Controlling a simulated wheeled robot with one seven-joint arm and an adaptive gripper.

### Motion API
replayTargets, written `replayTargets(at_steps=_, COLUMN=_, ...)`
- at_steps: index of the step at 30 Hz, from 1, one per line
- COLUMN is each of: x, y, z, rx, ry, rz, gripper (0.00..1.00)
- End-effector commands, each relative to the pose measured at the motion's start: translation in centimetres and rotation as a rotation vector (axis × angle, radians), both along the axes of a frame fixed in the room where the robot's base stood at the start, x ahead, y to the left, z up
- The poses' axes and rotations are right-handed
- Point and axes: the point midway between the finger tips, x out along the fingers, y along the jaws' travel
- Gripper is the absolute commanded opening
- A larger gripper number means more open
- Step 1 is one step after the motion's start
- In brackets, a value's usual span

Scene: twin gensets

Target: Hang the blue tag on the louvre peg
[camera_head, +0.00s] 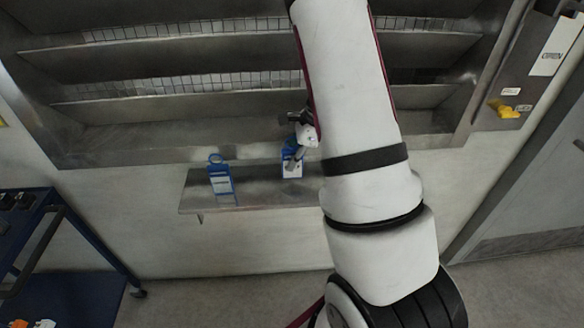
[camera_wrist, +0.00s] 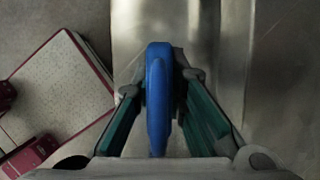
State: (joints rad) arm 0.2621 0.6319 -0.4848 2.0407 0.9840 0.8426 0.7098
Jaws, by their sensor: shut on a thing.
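A blue tag (camera_head: 291,168) with a white label is at the right part of the small metal shelf below the louvres, partly covered by my gripper (camera_head: 298,154). In the wrist view the blue tag (camera_wrist: 158,95) stands edge-on between the two fingers of my gripper (camera_wrist: 162,82), which is shut on it. I cannot tell whether the tag's lower edge touches the shelf. A second blue tag (camera_head: 221,180) with a ring top and white label stands to the left, apart from my gripper. I cannot make out the louvre peg; my arm covers part of the louvres.
The metal shelf (camera_head: 255,199) juts from the wall under the louvres (camera_head: 165,97). A blue cart (camera_head: 75,295) stands at the lower left. A panel with a yellow knob (camera_head: 508,111) is at the right, beside a grey door (camera_head: 540,200).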

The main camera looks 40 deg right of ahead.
Motion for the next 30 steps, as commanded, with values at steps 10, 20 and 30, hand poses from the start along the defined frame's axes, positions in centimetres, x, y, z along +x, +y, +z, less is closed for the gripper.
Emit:
replayTargets(at_steps=10, x=0.1, y=0.0, z=-3.1, rx=0.0, ry=0.0, rz=0.0, gripper=0.0)
replayTargets(at_steps=20, x=0.2, y=0.0, z=-3.6, rx=0.001, ry=-0.001, rz=0.001, gripper=0.0)
replayTargets(at_steps=30, x=0.1, y=0.0, z=-3.5, rx=0.0, ry=0.0, rz=0.001, gripper=0.33)
